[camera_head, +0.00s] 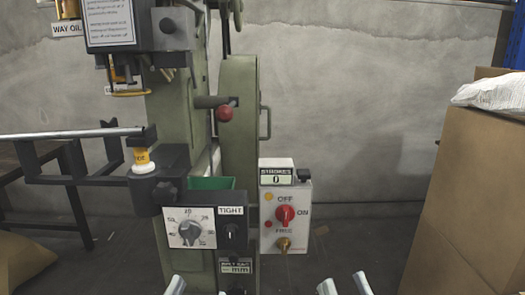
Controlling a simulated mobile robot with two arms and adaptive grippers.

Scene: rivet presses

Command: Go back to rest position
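My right gripper (344,285) shows at the bottom edge, right of centre, as two silver fingertips standing apart with nothing between them. My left gripper (198,289) shows at the bottom edge, left of centre. One of its silver fingertips is clear and a second barely shows, with a gap between them. Both are low in the picture, in front of the green rivet press (240,130), and most of each is hidden below the frame. I cannot tell how far they are from the press.
A control box (285,245) with a red switch and a strokes display reading 0 is on the press. A dial panel (189,227) is left of it. A metal rail (70,134) juts left. A cardboard box (470,190) with a white bag (493,93) stands right.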

